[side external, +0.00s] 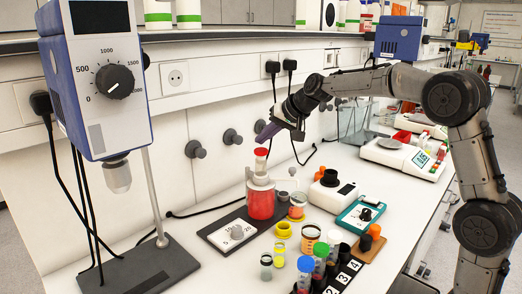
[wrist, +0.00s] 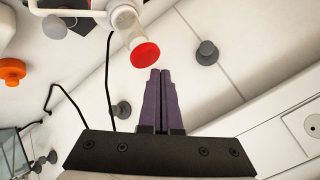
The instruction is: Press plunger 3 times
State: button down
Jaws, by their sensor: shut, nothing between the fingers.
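A bottle of red liquid (side external: 261,203) stands upright on a dark plate with a dial. Its dispenser on top has a plunger with a red cap (side external: 261,152), which also shows in the wrist view (wrist: 145,55). My gripper (side external: 261,138) has purple fingers and is shut and empty. In the side view its tips are just above the red cap. In the wrist view the fingertips (wrist: 160,73) are close beside the cap, which lies a little up and left of them. I cannot tell whether they touch. The bottle body is mostly out of the wrist view.
A blue stirrer (side external: 100,75) stands at the left. Several small jars and coloured-cap vials (side external: 305,264) stand in front of the bottle. A teal device (side external: 362,216) and a black-topped white device (side external: 331,193) are to its right. Grey knobs (side external: 195,149) jut from the wall behind.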

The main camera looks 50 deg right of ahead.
aim_at(260, 150)
jog(key=shift+f, duration=0.15)
jog(key=shift+f, duration=0.3)
jog(key=shift+f, duration=1.2)
dwell(1.1)
jog(key=shift+r, duration=1.5)
jog(key=shift+r, duration=0.1)
jog(key=shift+r, duration=2.5)
